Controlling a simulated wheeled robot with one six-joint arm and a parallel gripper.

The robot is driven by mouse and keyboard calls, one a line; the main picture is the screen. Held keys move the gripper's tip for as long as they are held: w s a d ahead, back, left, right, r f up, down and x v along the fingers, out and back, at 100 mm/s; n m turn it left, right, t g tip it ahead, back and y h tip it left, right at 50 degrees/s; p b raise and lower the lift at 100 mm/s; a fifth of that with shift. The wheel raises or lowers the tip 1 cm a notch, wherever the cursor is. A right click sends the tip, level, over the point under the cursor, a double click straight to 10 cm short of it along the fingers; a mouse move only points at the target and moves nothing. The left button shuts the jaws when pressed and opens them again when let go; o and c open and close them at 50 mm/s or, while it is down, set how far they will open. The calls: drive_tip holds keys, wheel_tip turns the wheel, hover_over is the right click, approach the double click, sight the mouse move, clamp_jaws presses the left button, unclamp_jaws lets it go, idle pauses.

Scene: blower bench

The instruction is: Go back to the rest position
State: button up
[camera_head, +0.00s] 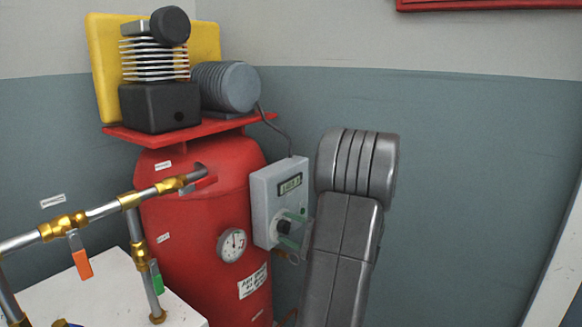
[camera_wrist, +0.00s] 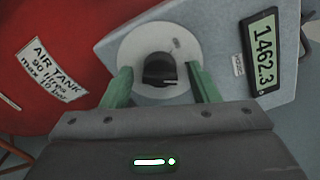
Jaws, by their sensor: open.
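My gripper (camera_head: 291,229) is open, with its two green fingers pointing at the front of a grey control box (camera_head: 262,190). In the wrist view, my gripper (camera_wrist: 158,74) has one finger on each side of a black rotary knob (camera_wrist: 158,69), with a gap on both sides. The knob sits on a white round plate (camera_wrist: 130,52). I cannot tell how far the fingertips are from the box face. The jaws hold nothing. My arm hides the area right of the box in the head view.
A red air tank (camera_head: 195,240) with a gauge (camera_head: 231,244) stands left of the box, with a compressor (camera_head: 158,105) on top. Metal pipes with brass fittings (camera_head: 62,227) and an orange-handled valve (camera_head: 81,264) are at left. Bare wall (camera_head: 470,190) lies right of my arm.

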drive_tip(key=s+d+n+b, duration=0.1)
drive_tip(key=d+n, duration=0.1)
drive_tip(key=s+d+n, duration=0.2)
drive_tip(key=shift+s+d+b, duration=0.2)
drive_tip(key=shift+d+b, duration=0.15)
idle(0.5)
